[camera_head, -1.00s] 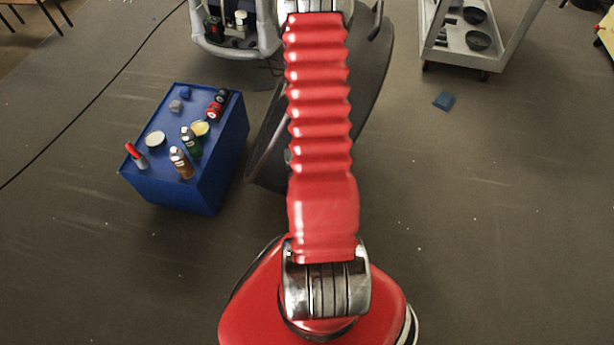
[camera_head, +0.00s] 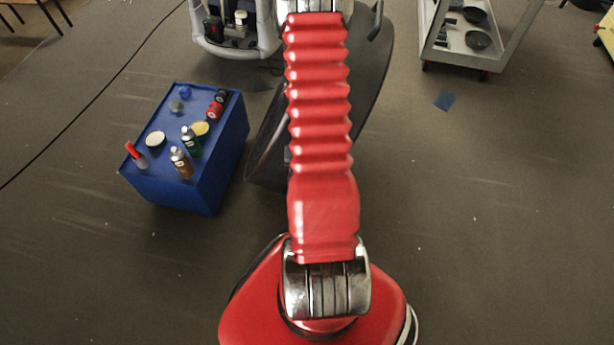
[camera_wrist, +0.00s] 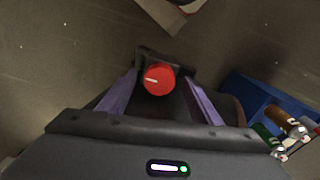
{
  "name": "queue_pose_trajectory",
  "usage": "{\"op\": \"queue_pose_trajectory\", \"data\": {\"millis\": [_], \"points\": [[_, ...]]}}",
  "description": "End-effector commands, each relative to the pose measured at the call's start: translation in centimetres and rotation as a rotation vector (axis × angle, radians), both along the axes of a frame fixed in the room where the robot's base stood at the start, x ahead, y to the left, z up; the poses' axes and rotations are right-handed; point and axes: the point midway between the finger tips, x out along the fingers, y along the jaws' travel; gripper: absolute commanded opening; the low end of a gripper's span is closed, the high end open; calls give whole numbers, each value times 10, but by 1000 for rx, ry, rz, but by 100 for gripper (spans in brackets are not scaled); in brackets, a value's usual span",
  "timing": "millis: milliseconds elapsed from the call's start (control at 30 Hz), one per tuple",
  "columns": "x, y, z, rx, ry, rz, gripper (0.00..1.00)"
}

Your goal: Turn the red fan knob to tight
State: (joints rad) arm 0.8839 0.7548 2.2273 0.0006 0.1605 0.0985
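The red fan knob (camera_wrist: 158,79) shows in the wrist view, round, with a white mark that points left in the picture. It sits on a dark bracket (camera_wrist: 147,55). My gripper (camera_wrist: 162,76) is open, with one purple finger on each side of the knob. Small gaps seem to show between the fingers and the knob, but I cannot tell whether either finger touches it. In the head view my red arm hides the gripper and the knob. Part of a large dark machine (camera_head: 372,85) shows behind the arm.
A blue box (camera_head: 178,192) with cans, jars and a red-capped bottle on top stands left of the machine. A grey cart (camera_head: 445,55) stands at the upper right. The right-hand floor is largely clear.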

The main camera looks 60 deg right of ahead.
Motion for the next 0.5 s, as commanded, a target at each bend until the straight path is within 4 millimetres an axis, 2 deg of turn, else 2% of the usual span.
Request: {"op": "queue_pose_trajectory", "data": {"millis": [267, 500], "points": [[0, 0, 1, -1, -1, 1, 59], [1, -1, 13, -2, -2, 1, 59]]}}
